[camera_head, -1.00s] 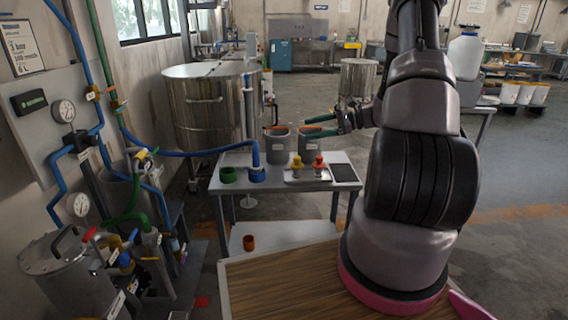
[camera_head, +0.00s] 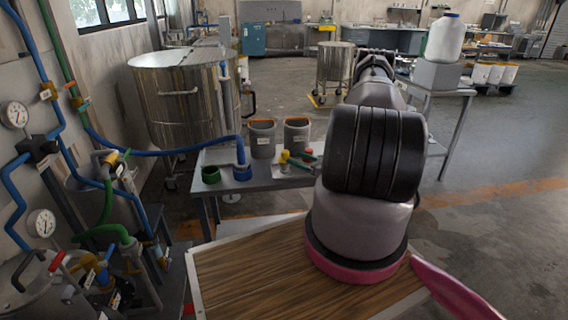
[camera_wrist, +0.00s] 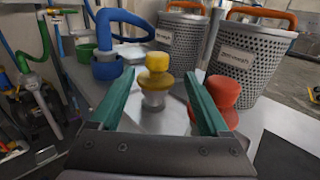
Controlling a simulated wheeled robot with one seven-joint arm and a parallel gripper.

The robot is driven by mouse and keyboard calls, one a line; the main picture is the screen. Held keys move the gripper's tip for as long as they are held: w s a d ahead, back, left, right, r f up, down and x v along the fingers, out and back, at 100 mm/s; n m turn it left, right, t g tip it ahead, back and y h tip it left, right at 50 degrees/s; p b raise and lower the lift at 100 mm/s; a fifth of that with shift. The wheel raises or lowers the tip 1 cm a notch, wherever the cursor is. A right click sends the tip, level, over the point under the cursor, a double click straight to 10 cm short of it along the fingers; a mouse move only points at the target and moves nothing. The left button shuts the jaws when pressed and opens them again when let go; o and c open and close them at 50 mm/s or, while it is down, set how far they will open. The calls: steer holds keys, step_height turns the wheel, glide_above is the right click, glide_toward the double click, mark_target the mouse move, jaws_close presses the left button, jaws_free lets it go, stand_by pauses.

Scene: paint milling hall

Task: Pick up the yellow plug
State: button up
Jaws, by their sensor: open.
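The yellow plug (camera_wrist: 156,80) stands upright on a small pale plate on the metal table (camera_head: 262,181). In the wrist view it sits midway between the two green fingers of my gripper (camera_wrist: 160,105), just beyond or between their tips, with no contact visible. The fingers are spread apart and hold nothing. In the head view the yellow plug (camera_head: 285,157) is partly covered by a green finger, and the gripper's body is mostly hidden by my arm. A red plug (camera_wrist: 222,99) stands right of the yellow one, close to the right finger.
Two perforated grey baskets with orange handles (camera_wrist: 250,58) stand behind the plugs. A blue pipe socket (camera_wrist: 107,66) and a green ring (camera_wrist: 85,53) are at the left. A dark flat panel (camera_wrist: 283,157) lies at the right. A steel tank (camera_head: 184,98) stands behind the table.

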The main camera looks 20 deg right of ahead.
mark_target(285, 151)
steer(key=shift+r+x, duration=0.1)
steer(key=shift+x, duration=1.45)
steer(key=shift+r+x, duration=0.15)
steer(key=shift+x, duration=1.4)
steer(key=shift+a, duration=0.2)
jaws_close()
steer(key=shift+r, duration=0.1)
step_height(285, 151, up, 16)
steer(key=shift+s+r, duration=0.1)
steer(key=shift+r, duration=0.05)
